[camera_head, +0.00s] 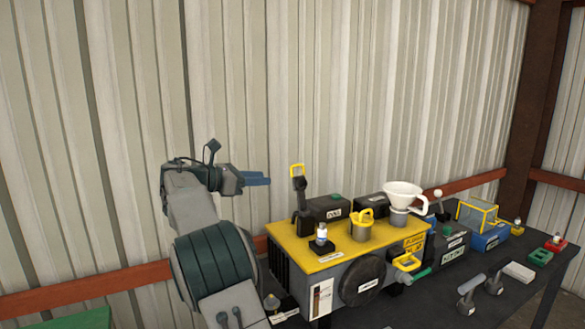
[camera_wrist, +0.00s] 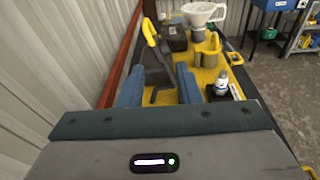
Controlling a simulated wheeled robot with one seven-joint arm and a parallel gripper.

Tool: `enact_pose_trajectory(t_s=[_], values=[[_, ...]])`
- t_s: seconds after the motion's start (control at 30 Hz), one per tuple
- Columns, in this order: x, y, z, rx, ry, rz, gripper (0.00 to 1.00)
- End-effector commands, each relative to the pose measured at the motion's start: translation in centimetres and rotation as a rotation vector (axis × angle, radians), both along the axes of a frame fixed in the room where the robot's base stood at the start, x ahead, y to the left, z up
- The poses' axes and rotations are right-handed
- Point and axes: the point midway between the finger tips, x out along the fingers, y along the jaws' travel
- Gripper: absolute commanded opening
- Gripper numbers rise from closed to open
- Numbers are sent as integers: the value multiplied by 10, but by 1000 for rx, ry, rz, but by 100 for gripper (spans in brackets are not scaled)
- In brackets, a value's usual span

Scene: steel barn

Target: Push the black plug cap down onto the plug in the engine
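The engine (camera_head: 300,262) is a box with a yellow top, standing on the dark table. A small white-and-blue plug-like piece (camera_head: 321,232) stands upright on a dark base near the engine's front left edge. It also shows in the wrist view (camera_wrist: 221,84), right of my fingers. I cannot tell which dark part there is the black plug cap, or whether it is seated. My gripper (camera_head: 268,180) points right, above and left of the engine top, touching nothing. In the wrist view its two blue fingers (camera_wrist: 159,90) are apart with nothing held between them.
A black lever with a yellow grip (camera_head: 299,185) rises from the engine's back left. A yellow-handled cap (camera_head: 362,222) and white funnel (camera_head: 402,194) stand farther right. Grey tools (camera_head: 469,293) lie on the table (camera_head: 440,310). The corrugated wall is behind.

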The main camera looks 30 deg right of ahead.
Motion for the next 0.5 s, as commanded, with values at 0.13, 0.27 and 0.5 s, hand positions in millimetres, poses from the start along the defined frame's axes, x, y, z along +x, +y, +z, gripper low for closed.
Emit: enact_pose_trajectory(t_s=[0.13,0.27,0.5], values=[[19,8,6,-118,92,-12,31],[25,11,9,-163,130,-21,31],[23,-17,11,-168,136,-26,31]])
